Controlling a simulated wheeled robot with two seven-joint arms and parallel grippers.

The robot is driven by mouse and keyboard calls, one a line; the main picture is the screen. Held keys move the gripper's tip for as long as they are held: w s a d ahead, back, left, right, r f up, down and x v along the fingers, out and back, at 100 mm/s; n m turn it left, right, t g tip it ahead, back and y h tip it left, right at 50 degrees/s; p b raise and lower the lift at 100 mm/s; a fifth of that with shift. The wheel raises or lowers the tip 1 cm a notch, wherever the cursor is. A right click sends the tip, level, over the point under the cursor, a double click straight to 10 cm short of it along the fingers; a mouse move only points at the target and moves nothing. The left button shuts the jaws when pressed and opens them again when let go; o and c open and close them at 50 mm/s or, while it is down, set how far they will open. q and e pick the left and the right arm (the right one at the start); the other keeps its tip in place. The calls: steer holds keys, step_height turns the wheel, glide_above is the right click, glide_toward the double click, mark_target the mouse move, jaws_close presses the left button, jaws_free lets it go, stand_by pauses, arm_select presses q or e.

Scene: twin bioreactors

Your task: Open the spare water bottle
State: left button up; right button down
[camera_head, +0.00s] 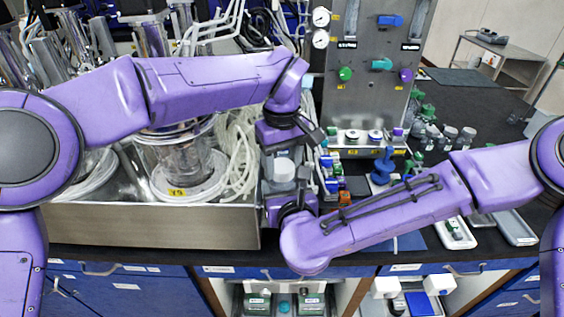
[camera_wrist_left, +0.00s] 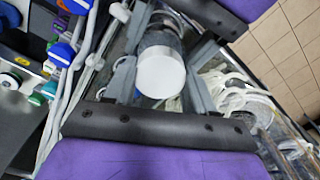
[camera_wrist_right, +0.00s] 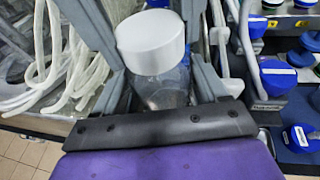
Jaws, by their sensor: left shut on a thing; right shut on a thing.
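A clear bottle with a white cap (camera_head: 284,168) is held upright between my two grippers, above the bench near the metal tray's right end. My left gripper (camera_head: 284,158) comes from above, and its fingers lie on both sides of the white cap (camera_wrist_left: 161,72); it appears shut on the cap. My right gripper (camera_head: 285,190) comes from below and is shut on the clear bottle body (camera_wrist_right: 162,88). The cap also shows on the body in the right wrist view (camera_wrist_right: 150,42). The fingers hide parts of the bottle, and I cannot tell whether the cap is loose.
A metal tray (camera_head: 150,225) with glass vessels and coiled white tubing (camera_head: 235,150) stands left. A panel with gauges and knobs (camera_head: 375,70) rises behind. Small coloured-cap bottles (camera_head: 330,165) and a blue stand (camera_head: 383,167) are close on the right. Blue drawers (camera_head: 225,271) lie below.

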arm_select(q)
steer(key=n, duration=1.7)
steer(key=shift+r, duration=0.1)
steer(key=n, duration=1.2)
steer(key=shift+n, duration=0.4)
steer(key=n, duration=1.8)
steer(key=shift+n, duration=0.4)
steer(key=n, duration=0.5)
steer(key=shift+r+n, duration=0.1)
steer(key=shift+n, duration=1.5)
steer(key=n, duration=0.3)
steer(key=shift+s+d, duration=0.15)
steer(key=shift+s, duration=0.1)
steer(key=shift+w+n, duration=0.1)
steer(key=shift+n, duration=0.9)
